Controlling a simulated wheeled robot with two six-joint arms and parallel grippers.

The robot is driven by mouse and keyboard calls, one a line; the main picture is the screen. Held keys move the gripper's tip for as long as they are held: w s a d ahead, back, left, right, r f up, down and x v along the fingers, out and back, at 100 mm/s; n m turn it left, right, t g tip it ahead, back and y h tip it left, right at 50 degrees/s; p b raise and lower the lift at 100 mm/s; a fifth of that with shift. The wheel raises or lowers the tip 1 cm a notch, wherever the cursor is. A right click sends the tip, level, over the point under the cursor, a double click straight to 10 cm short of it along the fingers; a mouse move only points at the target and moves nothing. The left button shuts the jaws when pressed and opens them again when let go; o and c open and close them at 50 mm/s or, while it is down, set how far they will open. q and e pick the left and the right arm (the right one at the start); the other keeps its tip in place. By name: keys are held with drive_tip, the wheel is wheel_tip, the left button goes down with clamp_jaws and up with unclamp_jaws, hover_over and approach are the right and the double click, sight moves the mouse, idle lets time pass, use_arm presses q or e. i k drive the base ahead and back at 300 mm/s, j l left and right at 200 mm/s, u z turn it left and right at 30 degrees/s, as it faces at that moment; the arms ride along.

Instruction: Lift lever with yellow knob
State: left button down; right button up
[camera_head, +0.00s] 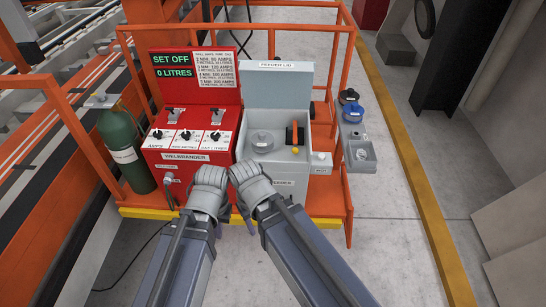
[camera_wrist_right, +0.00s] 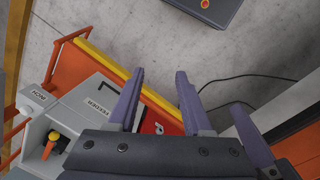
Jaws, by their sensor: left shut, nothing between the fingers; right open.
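The yellow knob (camera_head: 295,151) is at the near end of a short lever with a black and orange body (camera_head: 295,133), set in the top of the grey feeder box (camera_head: 262,158). In the right wrist view the yellow knob (camera_wrist_right: 54,136) shows at the lower left. My left gripper (camera_head: 218,229) is shut and empty in front of the red box, its fingers mostly hidden. My right gripper (camera_wrist_right: 159,80) is open and empty, with its fingers well apart, in front of the feeder box. Neither gripper touches the lever.
The red welder box (camera_head: 190,150) with dials and switches stands left of the feeder. A green gas cylinder (camera_head: 124,150) is at its left. An orange frame (camera_head: 344,60) surrounds them. A small tray (camera_head: 360,155) sits at the right.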

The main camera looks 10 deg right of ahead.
sight(295, 139)
drive_tip(key=i+j, duration=0.7)
